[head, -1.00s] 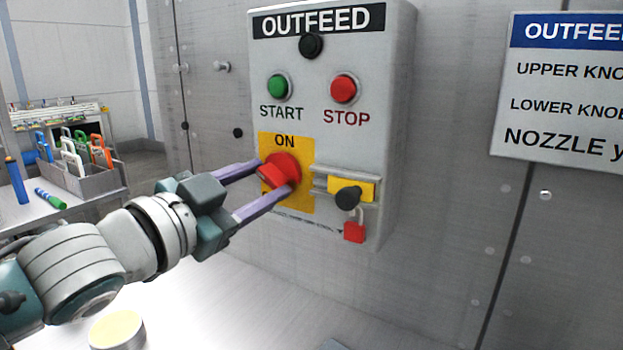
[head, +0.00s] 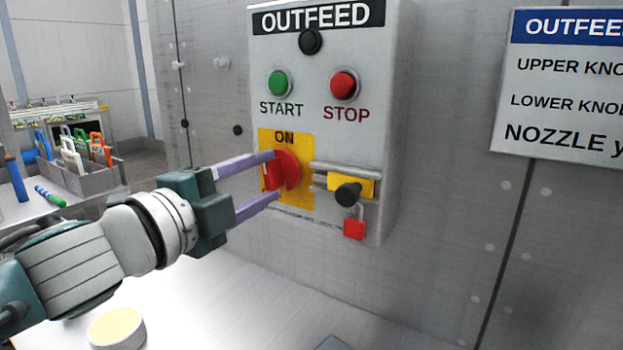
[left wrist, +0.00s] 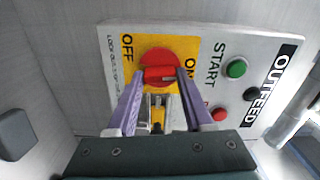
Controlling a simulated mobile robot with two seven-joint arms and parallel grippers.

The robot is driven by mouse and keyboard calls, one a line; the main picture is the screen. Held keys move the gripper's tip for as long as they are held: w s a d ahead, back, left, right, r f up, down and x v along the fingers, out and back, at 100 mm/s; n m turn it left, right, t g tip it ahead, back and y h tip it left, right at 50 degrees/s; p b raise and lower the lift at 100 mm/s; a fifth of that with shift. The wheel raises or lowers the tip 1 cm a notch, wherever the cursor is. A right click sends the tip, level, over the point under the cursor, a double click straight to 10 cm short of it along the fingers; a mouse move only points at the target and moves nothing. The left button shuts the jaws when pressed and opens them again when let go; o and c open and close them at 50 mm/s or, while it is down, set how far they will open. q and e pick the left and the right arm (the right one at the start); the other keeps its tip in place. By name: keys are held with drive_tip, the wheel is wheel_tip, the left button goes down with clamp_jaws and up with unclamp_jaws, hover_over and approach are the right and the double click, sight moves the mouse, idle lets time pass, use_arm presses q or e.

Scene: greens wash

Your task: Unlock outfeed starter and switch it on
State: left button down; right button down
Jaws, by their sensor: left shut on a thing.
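The grey OUTFEED starter box (head: 232,12) (head: 390,110) is fixed to the metal wall. Its red rotary switch (head: 289,168) sits on a yellow plate (head: 303,192) with ON above it. The left wrist view shows the switch (left wrist: 158,58), with OFF and ON on the plate. My left gripper (head: 273,176) is shut on the switch's handle, one finger above and one below. Right of the switch, a yellow slide (head: 366,187) with a black knob (head: 347,194) sits in a metal bracket. A red padlock (head: 355,229) hangs below it; whether its shackle is closed is unclear. My right gripper is out of view.
Green START (head: 279,83) and red STOP (head: 344,85) buttons sit above the switch. A sign (head: 560,90) is on the wall at right. A round pale-topped container (head: 117,329) stands on the bright surface below my arm. Tools fill a bin at left.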

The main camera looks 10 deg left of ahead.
use_arm(q)
drive_tip(key=shift+m, duration=0.7)
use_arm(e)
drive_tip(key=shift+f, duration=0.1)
use_arm(q)
drive_tip(key=shift+c, duration=1.5)
unclamp_jaws()
use_arm(e)
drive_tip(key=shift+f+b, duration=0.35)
drive_tip(key=shift+b, duration=0.05)
use_arm(q)
drive_tip(key=v, duration=1)
drive_tip(key=shift+r, duration=0.1)
